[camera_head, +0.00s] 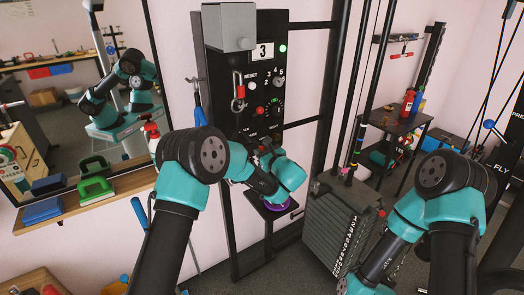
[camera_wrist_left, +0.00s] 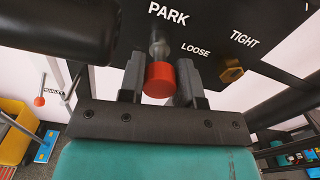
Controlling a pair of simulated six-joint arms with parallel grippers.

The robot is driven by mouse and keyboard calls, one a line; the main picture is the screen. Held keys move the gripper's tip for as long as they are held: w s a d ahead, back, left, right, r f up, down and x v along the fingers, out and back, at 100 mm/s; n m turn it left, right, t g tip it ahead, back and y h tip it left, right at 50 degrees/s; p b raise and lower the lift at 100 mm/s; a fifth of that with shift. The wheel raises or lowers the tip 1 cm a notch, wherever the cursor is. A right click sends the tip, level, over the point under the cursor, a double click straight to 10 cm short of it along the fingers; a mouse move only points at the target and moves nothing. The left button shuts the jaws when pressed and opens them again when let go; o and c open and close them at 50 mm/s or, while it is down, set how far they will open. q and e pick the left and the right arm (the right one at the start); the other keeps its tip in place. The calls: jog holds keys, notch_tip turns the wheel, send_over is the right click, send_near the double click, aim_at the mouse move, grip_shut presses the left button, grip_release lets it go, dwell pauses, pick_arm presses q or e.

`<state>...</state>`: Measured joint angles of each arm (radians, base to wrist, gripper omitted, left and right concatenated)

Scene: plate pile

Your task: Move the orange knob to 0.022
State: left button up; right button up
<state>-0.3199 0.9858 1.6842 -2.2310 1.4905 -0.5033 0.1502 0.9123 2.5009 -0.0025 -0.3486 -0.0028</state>
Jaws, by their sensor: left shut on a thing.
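A red-orange knob (camera_wrist_left: 158,80) on a short grey stem sits below the PARK label in the left wrist view. My left gripper (camera_wrist_left: 160,88) is shut on it, with one dark finger on each side. A second, amber-orange faceted knob (camera_wrist_left: 231,70) sits to its right, near the LOOSE and TIGHT labels, apart from the fingers. In the head view my left gripper (camera_head: 266,152) is at the lower part of the black panel (camera_head: 222,75), and my arm largely hides the held knob. No scale reading of 0.022 is legible. My right arm is at the lower right; its fingers are out of view.
A purple disc (camera_head: 277,203) lies below my left wrist. A weight stack (camera_head: 340,225) stands to the right.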

pick_arm(q)
grip_shut()
jog(key=shift+w+a, duration=0.1)
jog(key=shift+x, duration=1.15)
jog(key=o, duration=0.9)
grip_release()
jog(key=v, duration=1.7)
